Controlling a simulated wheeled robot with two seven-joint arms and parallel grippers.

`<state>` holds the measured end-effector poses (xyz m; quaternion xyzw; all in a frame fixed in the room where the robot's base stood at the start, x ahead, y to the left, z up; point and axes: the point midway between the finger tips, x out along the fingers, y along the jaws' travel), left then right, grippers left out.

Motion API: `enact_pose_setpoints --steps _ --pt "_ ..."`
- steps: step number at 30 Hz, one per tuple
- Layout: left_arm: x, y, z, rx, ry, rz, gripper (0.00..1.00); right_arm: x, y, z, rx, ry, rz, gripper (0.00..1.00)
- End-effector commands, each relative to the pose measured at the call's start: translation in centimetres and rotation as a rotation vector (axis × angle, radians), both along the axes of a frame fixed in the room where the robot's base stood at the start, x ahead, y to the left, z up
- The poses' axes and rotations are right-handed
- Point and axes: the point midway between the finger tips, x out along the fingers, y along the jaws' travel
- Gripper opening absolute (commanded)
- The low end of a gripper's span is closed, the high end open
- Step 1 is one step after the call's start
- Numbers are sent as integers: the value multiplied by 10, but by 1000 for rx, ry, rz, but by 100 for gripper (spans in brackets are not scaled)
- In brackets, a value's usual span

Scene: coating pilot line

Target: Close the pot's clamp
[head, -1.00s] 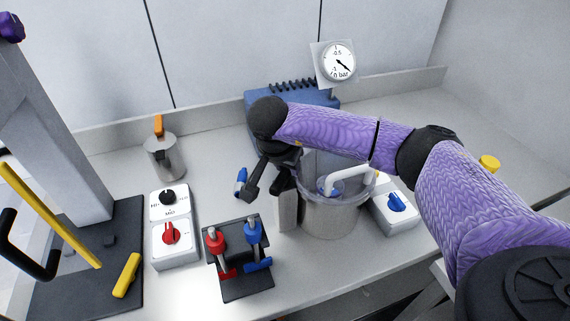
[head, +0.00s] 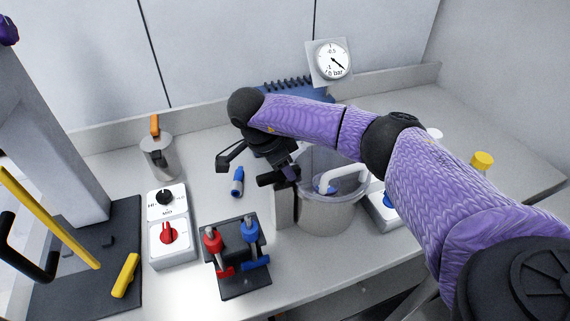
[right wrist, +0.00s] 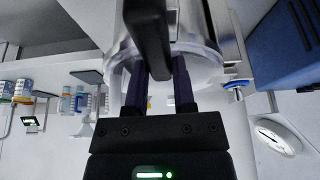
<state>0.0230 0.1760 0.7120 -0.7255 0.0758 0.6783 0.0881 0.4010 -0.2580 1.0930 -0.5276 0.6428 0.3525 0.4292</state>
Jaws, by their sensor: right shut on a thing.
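The pot (head: 327,218) is a clear-walled round vessel with a metallic lower part, standing right of centre on the bench. A white curved handle (head: 345,177) sits over its top. A grey upright block (head: 283,207) stands against its left side, with the clamp's black handle (head: 268,180) at its top. My right gripper (head: 284,168) is at this handle, partly hidden by my own wrist. In the right wrist view the black handle (right wrist: 148,40) runs between my two fingers, which are shut on it, with the pot's rim (right wrist: 200,70) behind. My left gripper is not in view.
A black stand with red and blue valves (head: 238,282) is in front. A control box with a red knob (head: 170,240) and a steel jug (head: 158,160) stand left. A blue-handled piece (head: 238,181) lies behind the stand. A gauge (head: 331,60) is at the back.

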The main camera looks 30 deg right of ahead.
Motion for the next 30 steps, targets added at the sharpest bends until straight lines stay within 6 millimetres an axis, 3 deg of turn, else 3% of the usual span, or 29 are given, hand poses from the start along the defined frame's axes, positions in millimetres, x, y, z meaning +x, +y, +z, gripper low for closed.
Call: enact_pose_setpoints --steps 20,21,24,26,30 --pt "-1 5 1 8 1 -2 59 0 0 1 -1 -3 -58 0" --pt "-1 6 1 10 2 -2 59 0 0 1 -1 -3 -58 37" --pt "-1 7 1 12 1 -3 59 0 0 1 0 -2 -58 58" --pt "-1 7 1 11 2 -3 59 0 0 1 0 -2 -57 68" --pt "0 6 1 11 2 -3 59 0 0 0 0 -1 -56 68"
